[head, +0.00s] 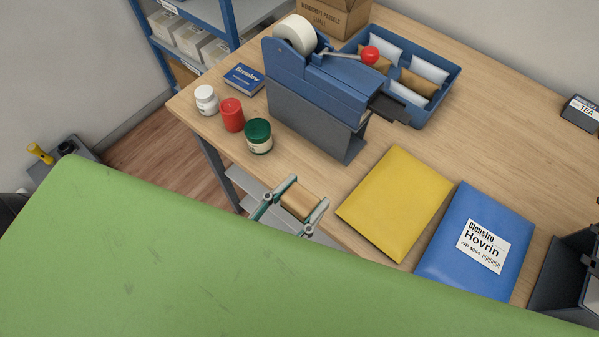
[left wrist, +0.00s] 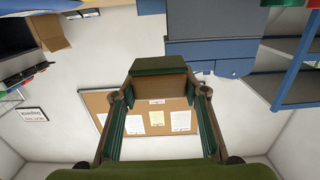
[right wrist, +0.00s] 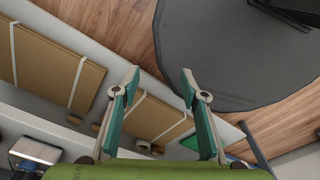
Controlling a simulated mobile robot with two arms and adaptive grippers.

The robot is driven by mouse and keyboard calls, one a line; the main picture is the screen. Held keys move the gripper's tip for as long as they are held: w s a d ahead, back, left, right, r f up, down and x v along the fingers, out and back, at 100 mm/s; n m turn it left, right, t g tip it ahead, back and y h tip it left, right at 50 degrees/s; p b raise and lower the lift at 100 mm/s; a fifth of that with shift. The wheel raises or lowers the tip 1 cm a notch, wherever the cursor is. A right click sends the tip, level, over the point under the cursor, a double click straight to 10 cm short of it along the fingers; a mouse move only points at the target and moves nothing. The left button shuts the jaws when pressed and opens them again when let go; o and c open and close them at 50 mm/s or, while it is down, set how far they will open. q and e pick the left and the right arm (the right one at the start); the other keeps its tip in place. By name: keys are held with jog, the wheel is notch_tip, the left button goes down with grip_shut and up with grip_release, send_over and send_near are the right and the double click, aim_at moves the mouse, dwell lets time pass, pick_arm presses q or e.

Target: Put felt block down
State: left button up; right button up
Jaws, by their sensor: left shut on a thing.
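In the left wrist view the felt block (left wrist: 160,65) shows a dark green face across the fingertips. My right gripper (right wrist: 160,80) is open and empty in the right wrist view, with floor and flat cardboard beyond it.
On the wooden table (head: 330,180) stand a blue tape dispenser (head: 318,95), a green-lidded jar (head: 258,137), a red cylinder (head: 232,115) and a white bottle (head: 206,99). A yellow envelope (head: 396,203) and a blue one (head: 470,255) lie right. A blue tray (head: 447,88) sits behind.

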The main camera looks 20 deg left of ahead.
aim_at(302, 185)
pick_arm(q)
jog(key=w, duration=0.1)
jog(key=w+p, duration=0.1)
jog(key=w+a+f, duration=0.1)
jog(key=shift+w, duration=0.2)
jog(key=w+f, duration=0.2)
jog(key=w+a+f+p, duration=0.1)
jog(key=w+f, duration=0.1)
jog(key=w+a+f, duration=0.1)
jog(key=w+f, duration=0.1)
jog(key=w, duration=0.1)
jog(key=shift+f+p, duration=0.2)
jog(key=shift+p, duration=0.1)
jog(key=shift+w+a+f, duration=0.1)
jog(key=shift+w+f, duration=0.3)
jog(key=shift+f, duration=0.15)
notch_tip(302, 185, down, 3)
jog(key=shift+w+f, duration=0.1)
jog(key=shift+w, duration=0.05)
jog(key=shift+f, duration=0.3)
jog(key=o, duration=1.1)
pick_arm(e)
jog(key=shift+w+d+r, duration=0.1)
jog(key=shift+w+r, duration=0.2)
jog(key=shift+r, duration=0.3)
jog(key=shift+w+d+r, duration=0.1)
jog(key=shift+w+r, duration=0.2)
jog(key=shift+r, duration=0.3)
jog(key=shift+d, duration=0.1)
